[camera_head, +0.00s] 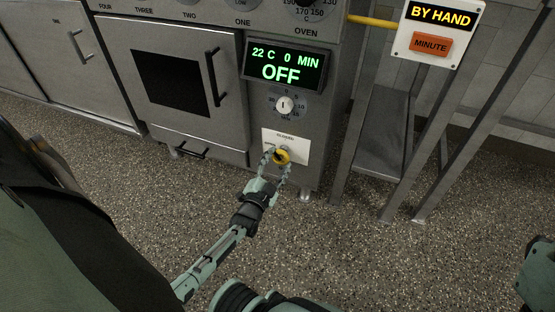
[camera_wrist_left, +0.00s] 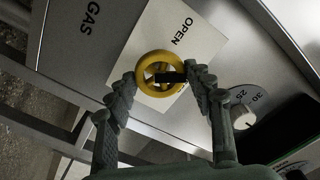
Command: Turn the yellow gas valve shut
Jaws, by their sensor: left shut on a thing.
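The yellow gas valve (camera_head: 283,156) is a small round handwheel low on the oven's front panel, on a white label plate (camera_head: 298,144). In the left wrist view the wheel (camera_wrist_left: 144,70) shows as a yellow ring with a dark bar across its middle, and the plate (camera_wrist_left: 196,43) reads OPEN. My left gripper (camera_head: 277,165) reaches up to the valve. In the left wrist view its two fingers (camera_wrist_left: 165,85) are on opposite sides of the wheel, shut on it. The fingers hide part of the rim and plate. My right gripper does not show.
Above the valve are a round white knob (camera_head: 284,104) and a green display (camera_head: 287,67) reading OFF. The oven door handle (camera_head: 213,78) is to the left. A metal stand (camera_head: 375,150) and a BY HAND / MINUTE sign (camera_head: 438,31) are on the right. Speckled floor is clear in front.

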